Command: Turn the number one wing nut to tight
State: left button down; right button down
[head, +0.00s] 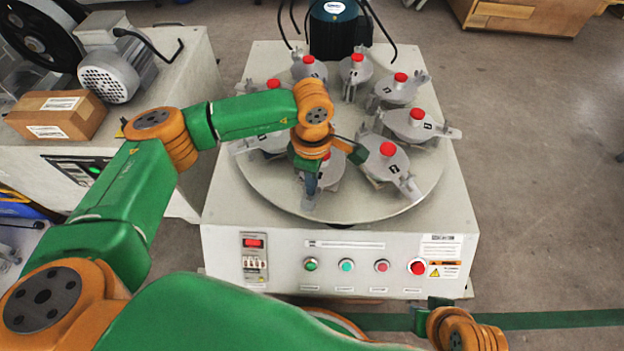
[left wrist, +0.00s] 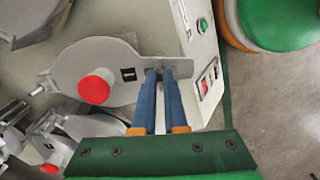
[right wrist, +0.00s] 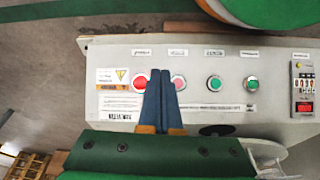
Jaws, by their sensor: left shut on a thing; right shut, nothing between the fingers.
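The number one holder shows in the left wrist view as a round grey cover with a red knob (left wrist: 95,88) and a "1" label (left wrist: 128,74). My left gripper (left wrist: 161,76) is shut at its outer end on the wing nut (left wrist: 181,67), a flat grey piece whose middle the fingers hide. In the head view my left gripper (head: 311,188) reaches down at the front edge of the turntable, and my arm partly covers the number one holder (head: 327,175). My right gripper (right wrist: 159,74) is shut and empty, in front of the machine's control panel.
The round turntable (head: 270,195) carries several similar holders with red knobs, close on both sides of my left gripper. The machine's front panel (head: 340,270) has several buttons. A cardboard box (head: 55,115) and a motor stand at the left. Floor at the right is clear.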

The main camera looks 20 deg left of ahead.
pick_arm(q)
jog(key=c, duration=1)
grip_release()
jog(key=shift+o, duration=0.2)
jog(key=shift+r, duration=0.3)
notch_tip(320, 180, up, 6)
jog(key=shift+f+p, duration=0.1)
jog(key=shift+p, duration=1.05)
jog(key=shift+r, duration=0.4)
pick_arm(e)
jog(key=x, duration=0.3)
jog(key=s+x, duration=0.1)
jog(key=x, duration=0.1)
jog(key=shift+d+f, duration=0.15)
jog(key=shift+f, duration=0.15)
